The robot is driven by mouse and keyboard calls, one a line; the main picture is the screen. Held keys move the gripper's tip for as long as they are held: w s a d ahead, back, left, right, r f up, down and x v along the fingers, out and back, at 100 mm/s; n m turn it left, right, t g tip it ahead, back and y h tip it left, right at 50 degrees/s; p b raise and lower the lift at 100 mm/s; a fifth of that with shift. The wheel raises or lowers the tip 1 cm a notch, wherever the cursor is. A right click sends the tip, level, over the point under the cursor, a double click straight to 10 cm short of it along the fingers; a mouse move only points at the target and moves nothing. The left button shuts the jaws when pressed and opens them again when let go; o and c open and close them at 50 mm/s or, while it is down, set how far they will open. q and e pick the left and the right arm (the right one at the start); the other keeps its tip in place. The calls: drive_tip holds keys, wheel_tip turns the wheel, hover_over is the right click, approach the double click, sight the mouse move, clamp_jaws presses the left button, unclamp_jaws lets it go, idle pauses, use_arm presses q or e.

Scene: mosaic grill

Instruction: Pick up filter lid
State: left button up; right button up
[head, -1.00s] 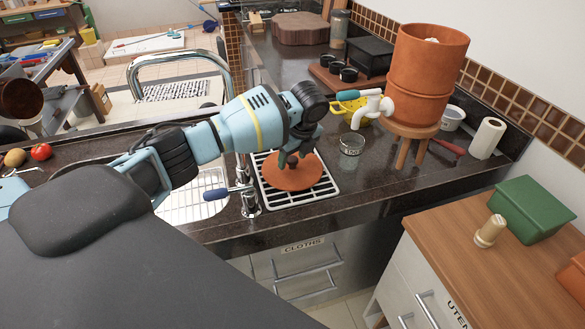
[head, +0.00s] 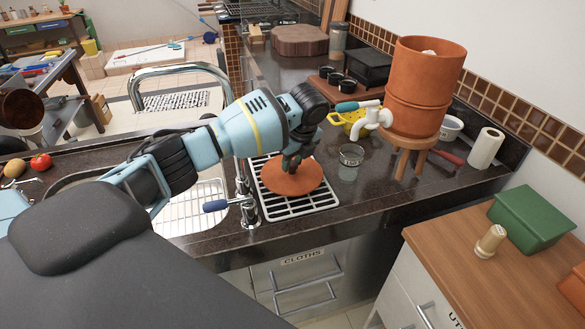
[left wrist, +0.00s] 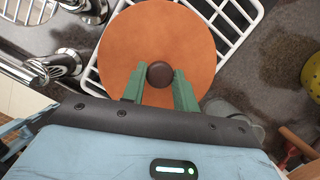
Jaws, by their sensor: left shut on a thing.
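The filter lid is a round terracotta disc (head: 291,181) with a dark knob. It lies on or just above the white drying rack beside the sink; I cannot tell which. In the left wrist view the lid (left wrist: 157,38) fills the upper middle. My left gripper (head: 292,164) is over the lid, its green fingers (left wrist: 159,78) shut on the knob. The filter is a stacked terracotta pot (head: 425,85) with a white tap, on a wooden stool to the right; its top stands open. My right gripper is not in view.
The white rack (head: 308,207) sits on the dark counter. A tap (head: 246,207) stands close to its left. A small glass dish (head: 351,155) and a yellow colander (head: 352,119) lie between the rack and the filter. A green box (head: 535,214) is on the wooden cabinet.

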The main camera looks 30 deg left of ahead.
sight(293, 164)
use_arm(q)
wheel_tip(293, 164, up, 8)
drive_tip(key=shift+f, duration=0.1)
